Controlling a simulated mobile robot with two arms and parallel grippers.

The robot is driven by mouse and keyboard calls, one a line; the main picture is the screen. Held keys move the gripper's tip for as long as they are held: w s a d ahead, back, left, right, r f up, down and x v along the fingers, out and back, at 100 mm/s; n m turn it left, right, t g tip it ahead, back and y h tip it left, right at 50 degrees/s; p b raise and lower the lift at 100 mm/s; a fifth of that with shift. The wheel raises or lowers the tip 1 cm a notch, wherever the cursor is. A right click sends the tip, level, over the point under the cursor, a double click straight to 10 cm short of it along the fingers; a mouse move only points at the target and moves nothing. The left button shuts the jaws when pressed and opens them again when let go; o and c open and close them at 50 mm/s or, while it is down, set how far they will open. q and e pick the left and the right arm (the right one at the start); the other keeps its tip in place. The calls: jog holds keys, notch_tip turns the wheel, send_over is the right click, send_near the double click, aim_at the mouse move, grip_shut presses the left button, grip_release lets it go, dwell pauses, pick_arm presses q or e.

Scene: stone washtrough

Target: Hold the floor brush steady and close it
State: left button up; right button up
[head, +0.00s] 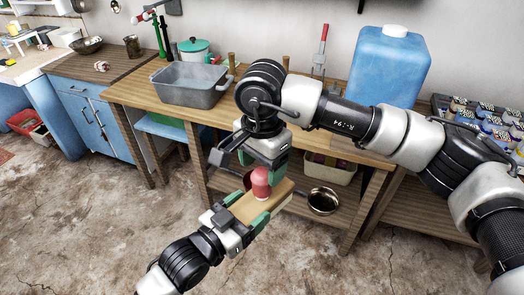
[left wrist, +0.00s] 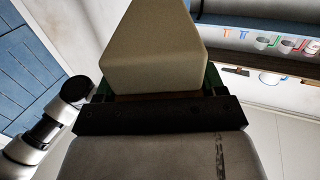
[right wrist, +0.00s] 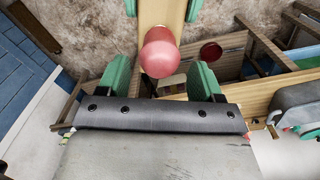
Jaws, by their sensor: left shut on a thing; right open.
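The floor brush shows as a tan block (head: 272,203) with a rounded red part (head: 261,182) standing on it. My left gripper (head: 246,209) is shut on the block, in front of the workbench. In the left wrist view the block (left wrist: 153,50) sits between the green fingers. My right gripper (head: 262,163) is open, just above the red part. In the right wrist view the red part (right wrist: 160,54) lies in line with the gap between the open fingers, apart from both. Bristles are not visible.
The wooden workbench (head: 135,93) stands behind, with a grey basin (head: 190,84) and a large blue container (head: 388,66) on top. A dark bowl (head: 323,201) is on its lower shelf, close right of the brush. Open floor lies in front.

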jog(key=shift+f, duration=2.2)
jog(key=c, duration=0.9)
jog(key=m, duration=0.8)
jog(key=o, duration=1.1)
jog(key=shift+c, duration=0.2)
notch_tip(320, 180, up, 12)
jog(key=shift+r, duration=0.1)
